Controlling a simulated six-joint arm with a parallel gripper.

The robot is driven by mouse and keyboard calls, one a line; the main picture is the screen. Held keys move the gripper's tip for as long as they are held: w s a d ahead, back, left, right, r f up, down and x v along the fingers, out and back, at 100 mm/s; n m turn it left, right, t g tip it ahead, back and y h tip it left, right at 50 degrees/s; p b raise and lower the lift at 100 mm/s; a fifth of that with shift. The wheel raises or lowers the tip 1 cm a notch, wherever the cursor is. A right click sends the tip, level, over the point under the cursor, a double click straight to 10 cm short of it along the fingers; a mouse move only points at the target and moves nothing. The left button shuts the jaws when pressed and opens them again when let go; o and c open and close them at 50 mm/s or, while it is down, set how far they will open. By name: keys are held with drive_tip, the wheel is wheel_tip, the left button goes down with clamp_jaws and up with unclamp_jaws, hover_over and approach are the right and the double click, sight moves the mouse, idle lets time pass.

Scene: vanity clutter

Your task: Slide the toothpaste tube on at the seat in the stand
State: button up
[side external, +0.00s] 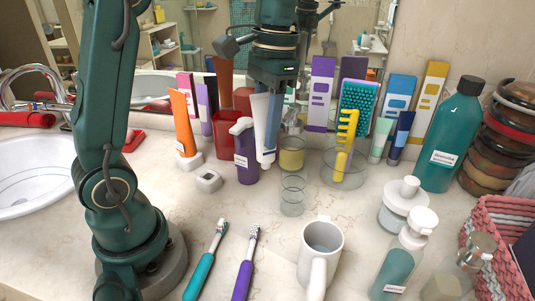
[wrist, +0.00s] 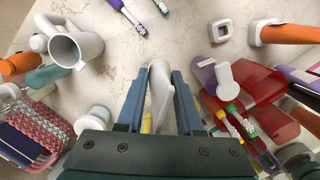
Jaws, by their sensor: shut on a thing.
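A white and blue toothpaste tube (side external: 265,125) hangs upright below my gripper (side external: 272,88), its narrower end down. My gripper is shut on it; in the wrist view the pale tube (wrist: 160,98) sits between the two blue fingers (wrist: 161,75). A small white square stand (side external: 208,181) with an opening in its top is on the counter, left of the tube and apart from it. It also shows in the wrist view (wrist: 221,31), empty. An orange tube (side external: 181,125) stands upright in a similar white stand (side external: 189,160).
A purple pump bottle (side external: 245,158) stands between the held tube and the empty stand in the side view. A red holder (side external: 223,135) is behind. Glasses (side external: 292,195), a mug (side external: 321,245) and toothbrushes (side external: 207,262) are in front. Counter around the stand's front is clear.

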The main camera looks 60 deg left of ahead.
drive_tip(key=shift+d, duration=0.45)
drive_tip(key=d+m, duration=0.1)
drive_tip(key=d, duration=0.5)
drive_tip(key=s+a+r, duration=0.2)
drive_tip(key=a+r, duration=0.1)
drive_tip(key=a, duration=0.5)
drive_tip(key=s+a+r, duration=0.3)
drive_tip(key=a, duration=0.5)
drive_tip(key=s+a+f+n, duration=0.1)
drive_tip(key=a+f, duration=0.3)
drive_tip(key=f, duration=0.4)
drive_tip(key=shift+s+a, duration=0.35)
drive_tip(key=shift+s, duration=0.1)
drive_tip(key=shift+f, duration=0.15)
